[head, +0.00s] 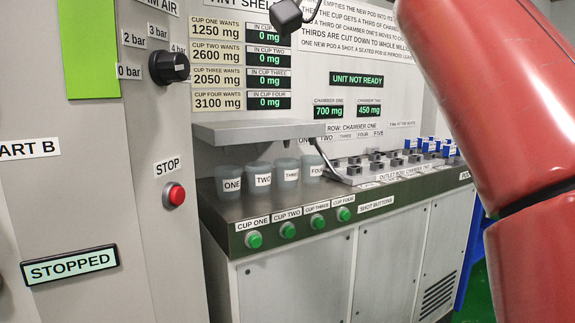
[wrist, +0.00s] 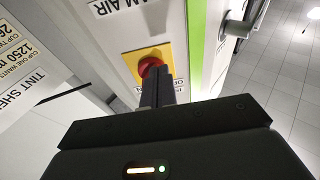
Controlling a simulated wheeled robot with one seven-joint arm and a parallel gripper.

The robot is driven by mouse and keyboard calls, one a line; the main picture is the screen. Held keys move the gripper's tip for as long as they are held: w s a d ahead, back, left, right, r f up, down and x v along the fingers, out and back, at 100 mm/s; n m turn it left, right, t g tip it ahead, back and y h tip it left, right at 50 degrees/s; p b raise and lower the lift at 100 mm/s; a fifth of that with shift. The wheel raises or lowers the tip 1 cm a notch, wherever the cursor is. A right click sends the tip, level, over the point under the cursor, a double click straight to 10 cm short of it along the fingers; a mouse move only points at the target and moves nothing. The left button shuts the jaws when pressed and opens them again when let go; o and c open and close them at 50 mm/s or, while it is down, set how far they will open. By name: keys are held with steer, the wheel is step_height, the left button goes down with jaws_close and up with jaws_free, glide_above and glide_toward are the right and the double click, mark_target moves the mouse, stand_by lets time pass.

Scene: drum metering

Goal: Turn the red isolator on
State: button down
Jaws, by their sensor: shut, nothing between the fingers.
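The red isolator (wrist: 149,65) is a round red knob on a yellow plate (wrist: 168,52), on a pale cabinet face in the wrist view. My gripper (wrist: 157,77) is shut and empty. Its dark fingers point at the knob and cover its lower right part. I cannot tell whether the fingertips touch it. The fingers partly hide small lettering below the plate, and I cannot read which way the knob is set. The head view shows neither the isolator nor my gripper, only my red arm at the right.
In the head view, a black pressure knob (head: 169,67) and a red STOP button (head: 174,194) sit on the cabinet. A display (head: 70,265) reads STOPPED, and another (head: 356,80) reads UNIT NOT READY. Several cups stand on the bench. In the wrist view, a grey handle (wrist: 236,27) projects beyond the green strip.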

steer(key=v, duration=0.4)
steer(key=shift+r, duration=0.4)
steer(key=w+d+f+m+t+h, duration=0.1)
steer(key=w+d+f+m+h, duration=0.2)
steer(key=f, duration=0.6)
steer(key=w+d+f+m+t+h, duration=0.15)
steer(key=f+m+h, duration=0.3)
steer(key=f, duration=0.55)
steer(key=w+d+f+m+t+h, duration=0.2)
steer(key=d+f+m+h, duration=0.15)
steer(key=f, duration=0.55)
steer(key=s+d+f+m+g+h, duration=0.1)
steer(key=s+d+f+h, duration=0.2)
steer(key=f, duration=0.8)
steer(key=s+d+f+m+g+h, duration=0.1)
steer(key=s+d+f, duration=0.4)
steer(key=f, duration=0.6)
steer(key=s+d+f+m+g+h, duration=0.2)
steer(key=s+d+f+h, duration=0.2)
steer(key=f, duration=0.7)
steer(key=shift+s+f+h, duration=0.3)
steer(key=shift+s+h, duration=0.2)
steer(key=shift+h, duration=0.2)
